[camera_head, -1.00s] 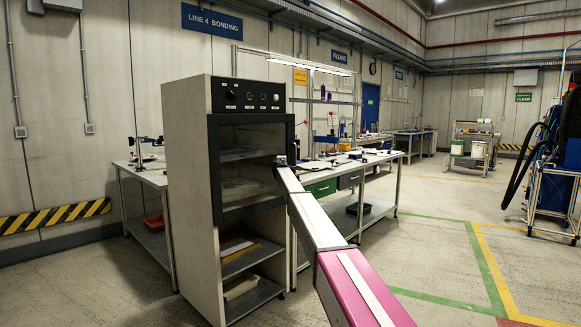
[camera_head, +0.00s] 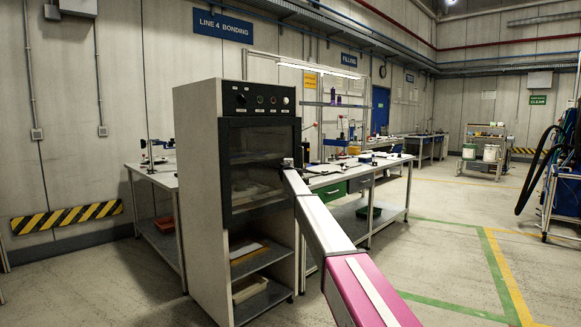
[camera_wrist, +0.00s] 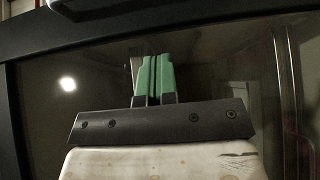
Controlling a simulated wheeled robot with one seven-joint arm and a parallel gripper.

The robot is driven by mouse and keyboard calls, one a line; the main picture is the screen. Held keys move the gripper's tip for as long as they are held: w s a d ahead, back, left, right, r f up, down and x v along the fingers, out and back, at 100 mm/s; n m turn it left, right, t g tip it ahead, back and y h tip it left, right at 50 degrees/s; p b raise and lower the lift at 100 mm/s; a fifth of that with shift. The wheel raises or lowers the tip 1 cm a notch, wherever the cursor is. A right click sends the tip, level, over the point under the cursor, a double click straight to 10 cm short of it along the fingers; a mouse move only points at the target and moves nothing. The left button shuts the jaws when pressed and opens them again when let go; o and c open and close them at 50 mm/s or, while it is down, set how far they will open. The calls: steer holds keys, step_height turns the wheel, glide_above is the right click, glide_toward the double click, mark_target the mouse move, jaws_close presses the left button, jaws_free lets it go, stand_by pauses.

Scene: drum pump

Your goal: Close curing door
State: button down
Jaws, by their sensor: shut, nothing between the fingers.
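The curing door (camera_head: 259,205) is a dark-framed glass door on the front of the tall grey curing cabinet (camera_head: 198,190). It covers the upper chamber, and its right edge shows slightly past the panel above, so it is shut or nearly shut; I cannot tell if a small gap is left. My gripper (camera_head: 287,163) is at the door's right side, at mid-height. In the wrist view my gripper (camera_wrist: 153,78) has its green fingertips together and empty in front of the glass (camera_wrist: 215,75). Contact with the door is hidden.
Open shelves (camera_head: 255,262) are below the door. A bench (camera_head: 150,178) stands left of the cabinet, and another bench (camera_head: 385,163) with drawers stands right behind my arm. A blue cart with hoses (camera_head: 565,185) is at the far right. The floor on the right is free.

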steer(key=s+d, duration=1)
steer(key=s+d+f+m+g+h, duration=0.1)
steer(key=s+d+f+m+g, duration=0.25)
steer(key=s+f, duration=0.8)
steer(key=s+d+f+m+g, duration=0.3)
steer(key=s+d+f+m, duration=0.15)
steer(key=s+f, duration=0.65)
steer(key=s+d+f+m+g+h, duration=0.1)
steer(key=s+d+f+m+g, duration=0.3)
steer(key=s+f, duration=0.75)
steer(key=s+f+m+g+y, duration=0.1)
steer(key=s+f, duration=0.3)
steer(key=s, duration=0.9)
steer(key=s+f+m+g+y, duration=0.1)
steer(key=s+f+g, duration=0.3)
steer(key=s, duration=1)
steer(key=s+f+m+g+y, duration=0.2)
steer(key=s+f, duration=0.2)
steer(key=s, duration=0.9)
steer(key=shift+s+a+m, duration=0.15)
steer(key=shift+m, duration=0.15)
